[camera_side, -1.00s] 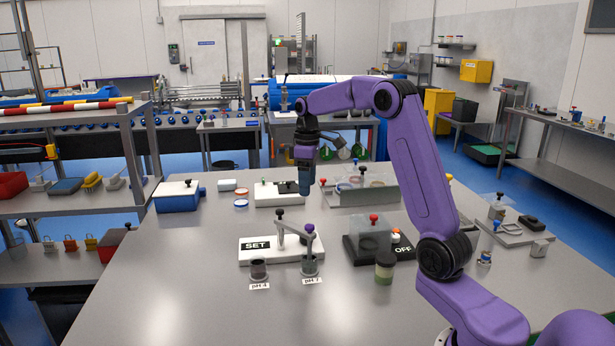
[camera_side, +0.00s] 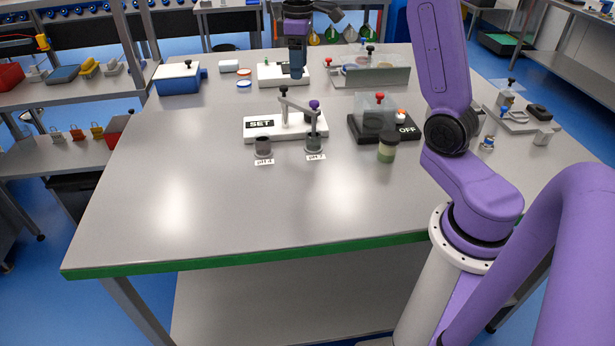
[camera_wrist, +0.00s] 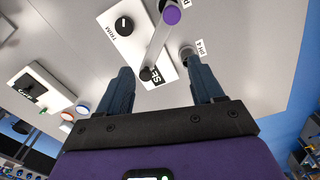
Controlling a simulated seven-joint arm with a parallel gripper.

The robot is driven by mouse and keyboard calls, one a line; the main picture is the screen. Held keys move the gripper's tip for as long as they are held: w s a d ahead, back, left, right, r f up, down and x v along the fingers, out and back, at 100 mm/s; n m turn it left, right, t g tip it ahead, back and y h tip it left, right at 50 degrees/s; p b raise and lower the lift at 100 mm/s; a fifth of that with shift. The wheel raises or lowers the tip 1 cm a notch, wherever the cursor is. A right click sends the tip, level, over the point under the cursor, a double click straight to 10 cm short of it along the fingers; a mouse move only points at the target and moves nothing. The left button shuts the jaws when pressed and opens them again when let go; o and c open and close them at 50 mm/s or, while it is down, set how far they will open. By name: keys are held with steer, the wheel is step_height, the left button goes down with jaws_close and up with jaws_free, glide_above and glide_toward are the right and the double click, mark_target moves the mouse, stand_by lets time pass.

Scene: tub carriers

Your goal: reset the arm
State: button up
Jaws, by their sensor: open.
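My gripper (camera_side: 297,75) hangs fingers down near the back of the table, at a white board with a black part (camera_side: 270,74). In the wrist view its two dark blue fingers (camera_wrist: 160,66) are well apart with nothing held between them. A white base marked SET (camera_side: 259,123) stands mid-table. It bears a grey swing arm (camera_side: 297,103) with a black knob (camera_side: 283,88) at one end and a purple knob (camera_side: 314,104) at the other. The purple end is over the pH 7 cup (camera_side: 313,144). The pH 4 cup (camera_side: 263,146) is beside it, uncovered.
A black base marked OFF (camera_side: 407,130) with a clear box and a green-banded jar (camera_side: 387,148) stand to the right. A blue box (camera_side: 178,79) and a clear-walled tray (camera_side: 375,74) are at the back. The table front (camera_side: 250,210) is clear.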

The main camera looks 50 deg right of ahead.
steer(key=s+a+f+n, duration=0.2)
steer(key=s+a+n, duration=0.2)
steer(key=s+a, duration=1.15)
steer(key=s+f+n, duration=0.1)
steer(key=s+f, duration=0.1)
steer(key=s, duration=0.6)
steer(key=s+a+f+n, duration=0.1)
steer(key=s+f, duration=0.1)
steer(key=s, duration=0.7)
steer(key=shift+s+a+f+n, duration=0.15)
steer(key=shift+a+f+n, duration=0.1)
steer(key=shift+n, duration=0.15)
